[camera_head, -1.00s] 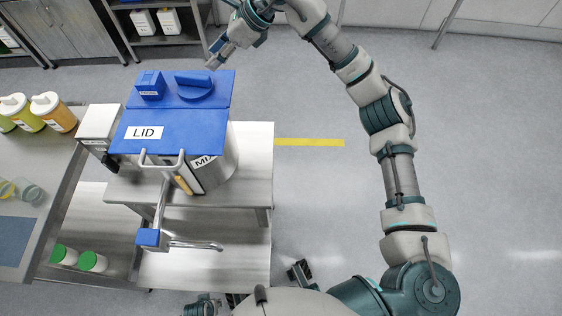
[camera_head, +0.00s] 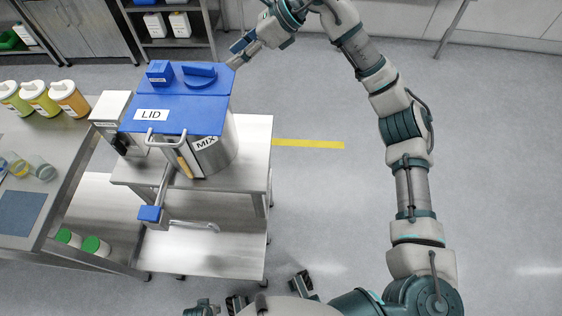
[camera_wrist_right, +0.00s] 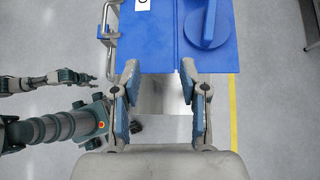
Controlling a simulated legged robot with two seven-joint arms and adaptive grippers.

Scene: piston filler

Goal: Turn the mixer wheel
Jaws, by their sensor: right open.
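The steel mixing pot (camera_head: 215,153) with a "MIX" label stands on a steel cart under a blue lid (camera_head: 185,120) marked "LID". A round blue knob with a raised bar (camera_head: 200,75) sits on the blue top at the back; it also shows in the right wrist view (camera_wrist_right: 207,27). I cannot tell for sure which part is the mixer wheel. My right gripper (camera_head: 236,56) is by the far right corner of the blue top. In the wrist view it is open and empty (camera_wrist_right: 160,72), its fingertips at the blue edge. My left gripper (camera_wrist_right: 92,79) appears small at the left.
A blue box (camera_head: 159,71) sits beside the knob. A bent metal handle (camera_head: 166,140) and a crank with a blue block (camera_head: 149,213) are at the pot's front. A side table (camera_head: 75,185) with bottles stands left. The floor to the right is clear.

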